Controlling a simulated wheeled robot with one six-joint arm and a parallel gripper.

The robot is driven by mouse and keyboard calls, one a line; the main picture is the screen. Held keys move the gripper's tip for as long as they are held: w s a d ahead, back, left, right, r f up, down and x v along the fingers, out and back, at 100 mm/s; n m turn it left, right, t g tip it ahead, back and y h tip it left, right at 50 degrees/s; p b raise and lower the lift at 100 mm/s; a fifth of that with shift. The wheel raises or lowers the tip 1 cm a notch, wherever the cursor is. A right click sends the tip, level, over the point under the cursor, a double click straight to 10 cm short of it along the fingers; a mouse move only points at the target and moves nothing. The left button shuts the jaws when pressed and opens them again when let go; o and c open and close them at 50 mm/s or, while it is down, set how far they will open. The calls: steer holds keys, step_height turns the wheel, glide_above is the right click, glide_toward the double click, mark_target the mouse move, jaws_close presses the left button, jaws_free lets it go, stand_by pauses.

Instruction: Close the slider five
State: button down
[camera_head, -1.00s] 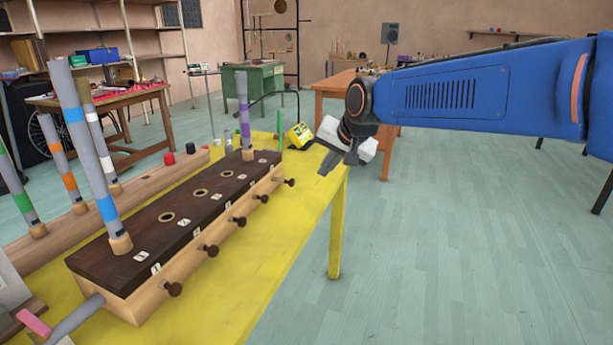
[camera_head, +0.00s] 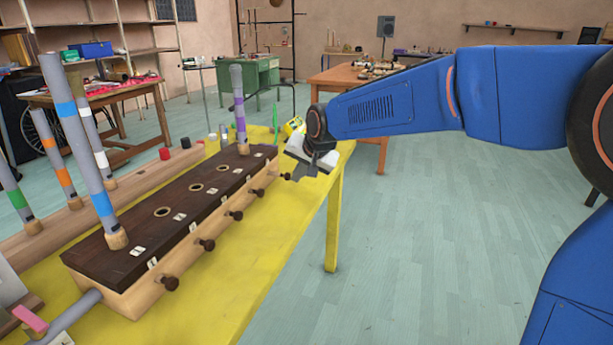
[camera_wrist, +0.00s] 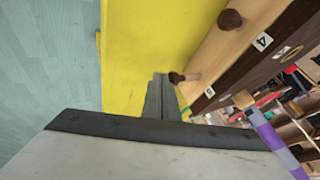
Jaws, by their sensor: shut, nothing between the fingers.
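The long wooden box (camera_head: 186,243) with a dark top stands on the yellow table, with a row of dark round slider knobs along its right side. Slider five's knob (camera_head: 285,177) is the farthest one and stands out from the box side on a thin stem. In the wrist view this knob (camera_wrist: 176,78) is beside the label 5, and slider four's knob (camera_wrist: 230,19) is by the label 4. My gripper (camera_head: 300,173) is shut and empty, just to the right of slider five's knob. In the wrist view its fingertips (camera_wrist: 161,92) are close beside the knob; contact cannot be told.
Grey tubes with coloured bands, such as the purple-banded tube (camera_head: 238,105), stand upright on the box and the rail behind. The yellow table (camera_head: 240,275) is clear along the box's right side. Open floor lies further right.

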mark_target(284, 175)
steer(key=shift+a, duration=0.2)
steer(key=shift+w+a, duration=0.35)
steer(key=shift+a, duration=0.5)
steer(key=shift+w+a, duration=0.35)
steer(key=shift+a, duration=0.45)
